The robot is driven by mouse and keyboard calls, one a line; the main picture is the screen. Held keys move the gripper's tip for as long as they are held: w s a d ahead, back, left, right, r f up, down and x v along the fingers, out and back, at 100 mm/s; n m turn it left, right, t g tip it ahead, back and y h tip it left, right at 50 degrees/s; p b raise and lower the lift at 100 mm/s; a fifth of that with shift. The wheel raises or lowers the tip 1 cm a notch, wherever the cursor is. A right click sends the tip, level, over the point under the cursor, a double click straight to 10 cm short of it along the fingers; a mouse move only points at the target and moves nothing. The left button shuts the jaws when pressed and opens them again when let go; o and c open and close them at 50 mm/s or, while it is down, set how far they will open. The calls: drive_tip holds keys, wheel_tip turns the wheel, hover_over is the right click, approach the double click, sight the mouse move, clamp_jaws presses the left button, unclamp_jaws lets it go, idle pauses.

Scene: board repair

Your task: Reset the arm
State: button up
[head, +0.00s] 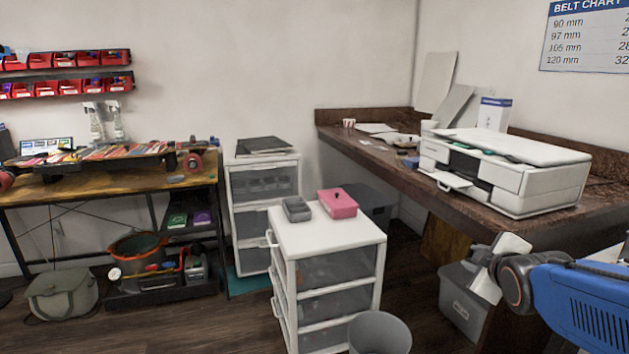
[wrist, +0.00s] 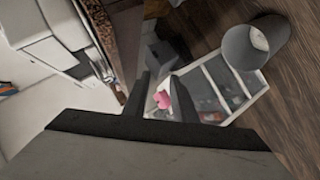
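My blue arm (head: 585,300) reaches in from the right edge in the head view. My gripper (head: 491,262) is at its end, in front of the brown counter's near edge. In the wrist view my gripper (wrist: 159,92) shows two dark fingers with a gap between them. It is open, and I see nothing held. The wrist picture is turned on its side, and the pink box (wrist: 163,100) shows far beyond the gap. No part of the gripper touches anything that I can see.
A white drawer cart (head: 330,236) carries a pink box (head: 337,203) and a grey bin (head: 297,209). A grey waste bin (head: 380,333) stands before it. A white printer (head: 503,170) sits on the brown counter (head: 390,162). A workbench (head: 110,187) is left. Some floor is clear.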

drive_tip(key=s+a+f+m+g, duration=0.2)
drive_tip(key=s+m, duration=0.1)
drive_tip(key=s, duration=0.4)
drive_tip(key=s+a+f+m+g+y, duration=0.1)
drive_tip(key=s+a+f+m+g, duration=0.1)
drive_tip(key=s, duration=0.5)
drive_tip(key=s+a+f+m+g+y, duration=0.1)
drive_tip(key=s+a+f+m+g, duration=0.1)
drive_tip(key=s, duration=0.5)
drive_tip(key=a+m+g, duration=0.1)
drive_tip(key=a+m, duration=0.1)
drive_tip(key=m, duration=0.1)
drive_tip(key=shift+s+f+g, duration=0.3)
drive_tip(key=shift+s+f, duration=0.05)
idle(0.5)
